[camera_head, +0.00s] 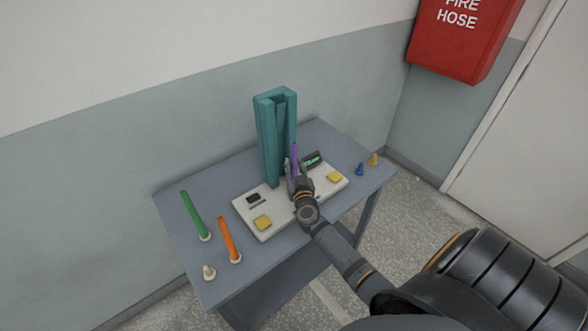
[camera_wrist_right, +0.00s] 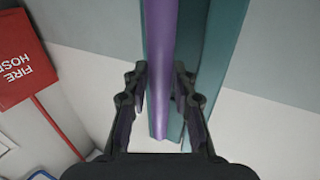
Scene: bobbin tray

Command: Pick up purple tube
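The purple tube (camera_head: 294,158) stands upright in front of the tall teal channel (camera_head: 266,135), above the white panel. My right gripper (camera_head: 297,176) is at the tube, below its top end. In the right wrist view the purple tube (camera_wrist_right: 161,60) runs between the two fingers of my right gripper (camera_wrist_right: 161,85), with the teal channel (camera_wrist_right: 220,60) behind. The fingers are very close to its sides; I cannot tell whether both touch it. The gripper hides the tube's lower part in the head view. My left gripper is out of view.
The white panel (camera_head: 246,208) with yellow buttons lies on the grey table (camera_head: 188,250). A green tube (camera_head: 193,213) and an orange tube (camera_head: 228,240) stand at left, near a small white piece (camera_head: 208,271). Small blue (camera_head: 360,169) and yellow (camera_head: 374,159) pieces stand at right.

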